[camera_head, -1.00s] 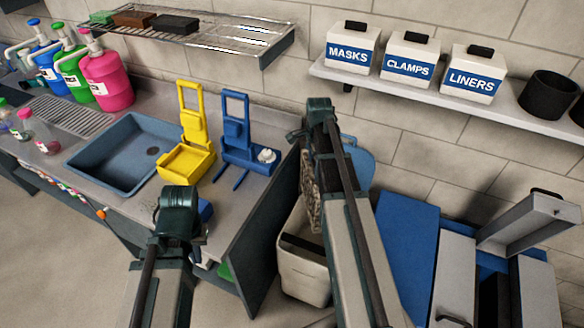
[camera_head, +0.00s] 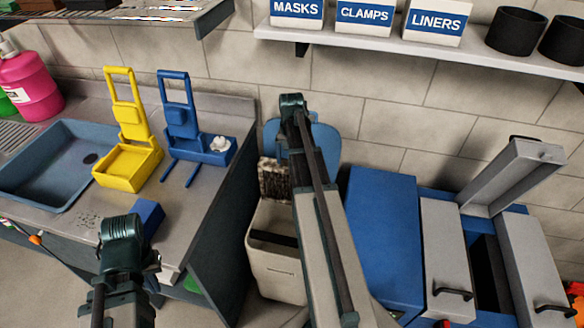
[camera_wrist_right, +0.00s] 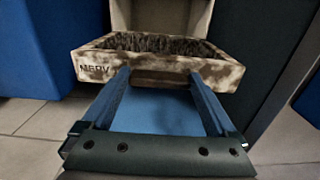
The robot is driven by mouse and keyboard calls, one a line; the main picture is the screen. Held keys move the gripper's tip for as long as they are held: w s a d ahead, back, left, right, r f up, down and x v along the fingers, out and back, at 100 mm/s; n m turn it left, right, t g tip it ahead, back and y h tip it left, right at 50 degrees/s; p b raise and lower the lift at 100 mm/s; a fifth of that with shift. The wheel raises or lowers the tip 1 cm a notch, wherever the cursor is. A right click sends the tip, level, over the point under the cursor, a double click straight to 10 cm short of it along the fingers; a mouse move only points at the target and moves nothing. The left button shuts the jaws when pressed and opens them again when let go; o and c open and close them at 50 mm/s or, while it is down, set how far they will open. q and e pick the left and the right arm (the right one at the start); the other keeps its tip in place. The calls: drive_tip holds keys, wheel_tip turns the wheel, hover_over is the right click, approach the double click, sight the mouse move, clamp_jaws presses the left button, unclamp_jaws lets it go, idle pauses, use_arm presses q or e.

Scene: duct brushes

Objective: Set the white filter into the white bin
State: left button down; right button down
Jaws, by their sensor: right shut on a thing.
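The white filter (camera_head: 274,178) has a grimy, mottled pale frame and dark brown-grey pleats. In the head view it is just above the white bin (camera_head: 277,268), partly hidden by my right arm. In the right wrist view, the filter (camera_wrist_right: 160,66) shows "MERV" lettering, and my right gripper (camera_wrist_right: 159,78) is shut on its near frame. The pale bin (camera_wrist_right: 118,16) shows behind it; I cannot tell the exact gap. The bin stands on the floor with a dark opening. My left gripper (camera_head: 124,232) is over the counter's front, its jaws unclear.
A grey counter (camera_head: 205,228) with a sink (camera_head: 50,170), a yellow stand (camera_head: 128,165) and a blue stand (camera_head: 185,130) lies left of the bin. A blue cabinet (camera_head: 383,235) and an open drawer unit (camera_head: 450,270) stand right of it. Labelled boxes sit on the shelf (camera_head: 420,45).

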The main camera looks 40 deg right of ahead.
drive_tip(key=shift+d+f, duration=0.1)
drive_tip(key=shift+f, duration=0.1)
wheel_tip(320, 180, down, 33)
drive_tip(key=b, duration=3.3)
idle(0.5)
unclamp_jaws()
wheel_tip(320, 180, up, 14)
drive_tip(key=p, duration=1.3)
drive_tip(key=shift+f, duration=0.15)
drive_tip(key=shift+p, duration=0.3)
